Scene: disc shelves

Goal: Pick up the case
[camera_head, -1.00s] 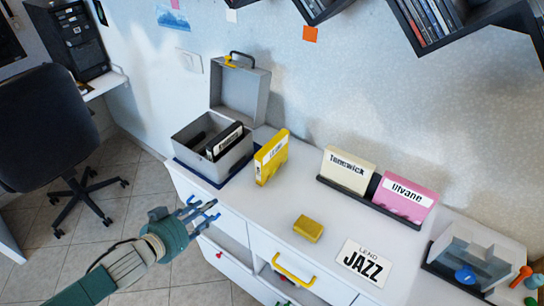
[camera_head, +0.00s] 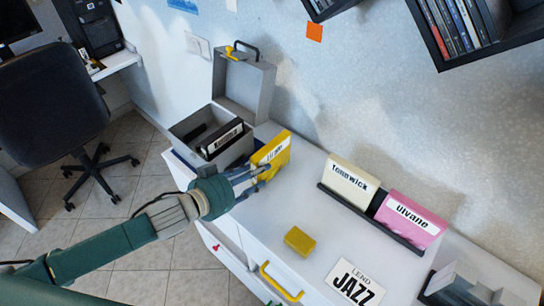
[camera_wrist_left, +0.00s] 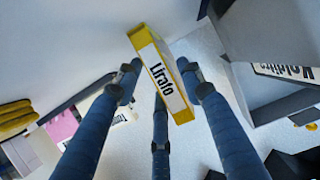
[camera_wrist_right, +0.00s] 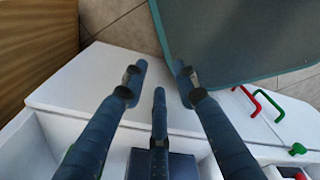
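A yellow case (camera_head: 275,152) with a white label stands upright on the white cabinet top, next to the grey box. In the left wrist view its label reads "Lirafo" (camera_wrist_left: 163,79). My left gripper (camera_head: 257,174) is at the near side of this case. Its fingers are spread open, with the case showing between them in the left wrist view; I cannot tell whether any finger touches it. My right gripper (camera_wrist_right: 160,75) shows only in its own wrist view, with its fingers apart and nothing between them.
A grey open box (camera_head: 235,151) holding black cases stands left of the yellow case. A cream case (camera_head: 348,179) and a pink case (camera_head: 412,222) stand in a dark rack to the right. A yellow block (camera_head: 299,240) and a JAZZ card (camera_head: 354,284) lie in front.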

